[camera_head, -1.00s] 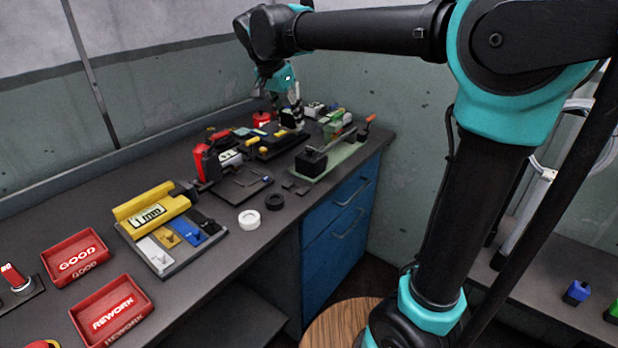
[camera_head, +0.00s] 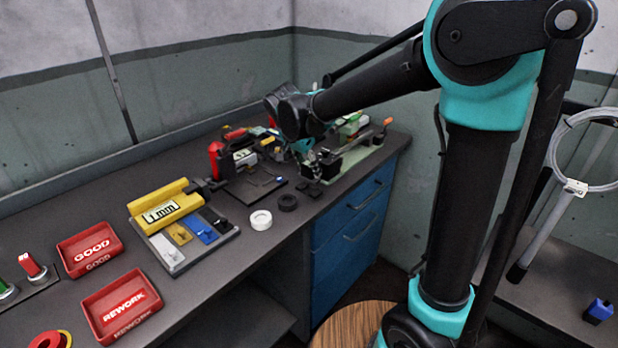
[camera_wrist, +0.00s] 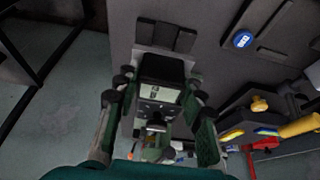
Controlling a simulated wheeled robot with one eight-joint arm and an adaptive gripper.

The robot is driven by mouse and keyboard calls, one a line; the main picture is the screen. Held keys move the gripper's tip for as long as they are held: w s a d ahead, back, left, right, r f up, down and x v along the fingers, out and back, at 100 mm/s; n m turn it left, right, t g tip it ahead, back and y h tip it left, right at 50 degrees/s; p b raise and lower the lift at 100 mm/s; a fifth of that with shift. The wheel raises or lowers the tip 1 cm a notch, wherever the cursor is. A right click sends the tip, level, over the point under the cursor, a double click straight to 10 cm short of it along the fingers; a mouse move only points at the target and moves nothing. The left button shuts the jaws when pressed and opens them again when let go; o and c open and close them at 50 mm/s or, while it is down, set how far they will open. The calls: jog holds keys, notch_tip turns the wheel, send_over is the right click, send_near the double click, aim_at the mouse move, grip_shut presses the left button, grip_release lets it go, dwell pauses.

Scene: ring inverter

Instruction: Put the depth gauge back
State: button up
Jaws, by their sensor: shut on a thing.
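My gripper (camera_wrist: 158,88) is shut on a black block with a small pale display, which looks like the depth gauge (camera_wrist: 161,68). The block sits between the two fingers in the wrist view. In the head view my gripper (camera_head: 309,158) is low at the near-left end of the pale green fixture base (camera_head: 352,164), and my wrist hides most of the gauge. I cannot tell whether the gauge touches the surface under it.
Two small dark pads (camera_wrist: 156,34) lie beside the gauge. A dark plate with a blue button (camera_wrist: 242,40) is nearby. A white ring (camera_head: 260,220), a black ring (camera_head: 287,202) and the yellow 1 mm block (camera_head: 163,210) are farther left. An orange-handled lever (camera_head: 387,122) stands right.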

aim_at(309, 176)
jog(key=shift+f, duration=1.8)
jog(key=o, duration=1.4)
jog(key=v, duration=1.2)
jog(key=s+d+f+n+y, duration=0.1)
jog(key=s+d+f+n, duration=0.15)
jog(key=d+f, duration=0.45)
jog(key=s+d+f+n+y, duration=0.1)
jog(key=s+d+f, duration=0.25)
jog(key=d, duration=0.75)
jog(key=s+d+f+n, duration=0.1)
jog(key=s+d+f, duration=0.1)
jog(key=s+f, duration=0.1)
jog(key=s+d+f+n, duration=0.1)
jog(key=s+d+f, duration=0.2)
jog(key=s+d+f+n, duration=0.2)
jog(key=s+d+f, duration=0.1)
jog(key=shift+s+d+f+t+y, duration=0.15)
jog(key=shift+s+d+t+y, duration=0.15)
jog(key=shift+y, duration=0.1)
